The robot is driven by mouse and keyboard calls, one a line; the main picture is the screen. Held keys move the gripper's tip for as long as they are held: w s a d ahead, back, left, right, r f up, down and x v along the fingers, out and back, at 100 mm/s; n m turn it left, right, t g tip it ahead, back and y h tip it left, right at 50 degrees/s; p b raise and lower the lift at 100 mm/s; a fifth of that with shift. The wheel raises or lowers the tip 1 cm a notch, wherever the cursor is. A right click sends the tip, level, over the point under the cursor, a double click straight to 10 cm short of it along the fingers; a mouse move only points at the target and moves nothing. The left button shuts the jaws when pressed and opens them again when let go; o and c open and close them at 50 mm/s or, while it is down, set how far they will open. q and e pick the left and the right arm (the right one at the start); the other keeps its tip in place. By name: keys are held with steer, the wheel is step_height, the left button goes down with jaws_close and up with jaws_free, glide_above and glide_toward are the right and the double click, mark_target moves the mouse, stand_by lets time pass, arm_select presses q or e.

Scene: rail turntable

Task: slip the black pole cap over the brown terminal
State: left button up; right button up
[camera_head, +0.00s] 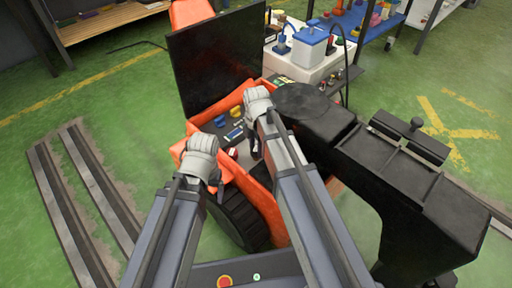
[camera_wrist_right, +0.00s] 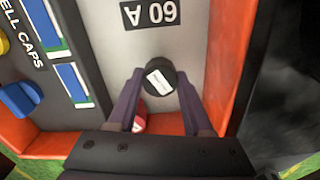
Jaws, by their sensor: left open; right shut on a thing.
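My right gripper (camera_wrist_right: 159,86) is shut on a round black piece with a white label (camera_wrist_right: 159,80), which looks like the black pole cap. It is over the grey panel of the orange tray, beside the upside-down "60 A" marking. In the head view my right gripper (camera_head: 254,148) reaches down into the tray, and its own fingers and arm hide the cap there. My left gripper (camera_head: 217,187) is open at the tray's near left edge, apart from the cap. I cannot make out the brown terminal in either view.
The orange tray (camera_wrist_right: 225,60) has a raised wall beside the right gripper. A red piece (camera_wrist_right: 140,120) lies near its fingers. A blue-lidded white box (camera_head: 309,47) stands behind; a black arm-like structure (camera_head: 350,150) blocks the right.

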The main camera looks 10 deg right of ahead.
steer(key=shift+f, duration=0.15)
stand_by(0.4)
steer(key=o, duration=1.3)
steer(key=shift+c, duration=0.2)
step_height(320, 180, up, 8)
steer(key=p, duration=0.7)
steer(key=shift+f, duration=0.1)
steer(key=shift+f, duration=0.15)
step_height(320, 180, down, 8)
steer(key=b, duration=0.7)
steer(key=shift+b, duration=0.3)
steer(key=shift+r, duration=0.35)
